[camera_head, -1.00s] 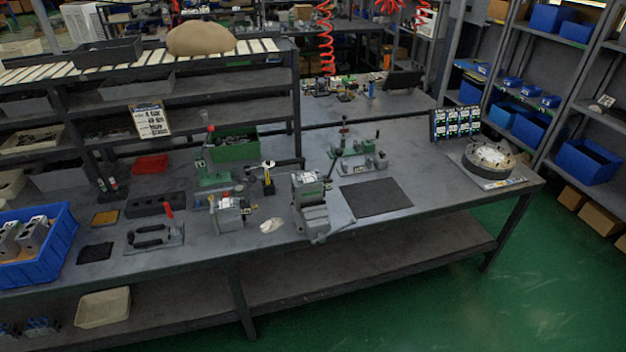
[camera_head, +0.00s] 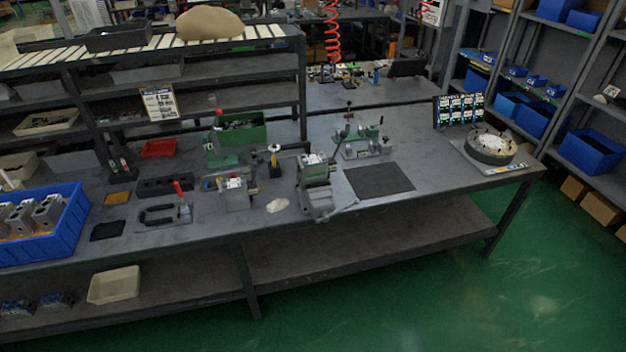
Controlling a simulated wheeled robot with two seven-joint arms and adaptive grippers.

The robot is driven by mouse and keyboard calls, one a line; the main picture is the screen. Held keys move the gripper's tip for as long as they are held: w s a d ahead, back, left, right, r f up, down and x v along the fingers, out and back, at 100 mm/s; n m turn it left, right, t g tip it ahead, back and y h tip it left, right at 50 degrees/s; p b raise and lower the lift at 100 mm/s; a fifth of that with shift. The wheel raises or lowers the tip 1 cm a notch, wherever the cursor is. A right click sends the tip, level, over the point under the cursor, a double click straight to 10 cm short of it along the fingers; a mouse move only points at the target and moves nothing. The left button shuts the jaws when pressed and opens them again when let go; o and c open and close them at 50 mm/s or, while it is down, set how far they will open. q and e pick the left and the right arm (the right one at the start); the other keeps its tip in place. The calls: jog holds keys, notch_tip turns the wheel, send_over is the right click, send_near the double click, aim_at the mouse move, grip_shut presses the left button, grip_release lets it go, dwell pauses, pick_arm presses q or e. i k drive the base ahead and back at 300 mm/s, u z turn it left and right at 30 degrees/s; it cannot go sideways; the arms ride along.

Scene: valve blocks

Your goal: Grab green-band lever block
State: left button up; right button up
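A grey block with a light top and a green band (camera_head: 315,172) sits at the middle of the workbench, in or on a grey vise-like fixture (camera_head: 317,203) with a handle out to the right. I cannot tell whether a lever is on it. A second grey block (camera_head: 236,193) with a whitish top stands to its left. Several grey blocks (camera_head: 48,212) stand in a blue bin (camera_head: 82,215) at the left edge; their bands are too small to make out. Neither of my grippers shows.
The workbench carries a red-handled clamp (camera_head: 182,203), a green bin (camera_head: 240,130), a green-based fixture (camera_head: 362,145), a black mat (camera_head: 380,181) and a round metal part (camera_head: 490,146). The bench right of the mat is fairly clear. Green floor (camera_head: 430,290) is open in front.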

aim_at(316, 171)
jog(key=u, duration=0.7)
jog(key=k, duration=0.1)
jog(key=z, duration=1.15)
jog(key=i, duration=0.75)
jog(key=u, duration=0.8)
jog(key=i, duration=0.65)
jog(key=u, duration=0.65)
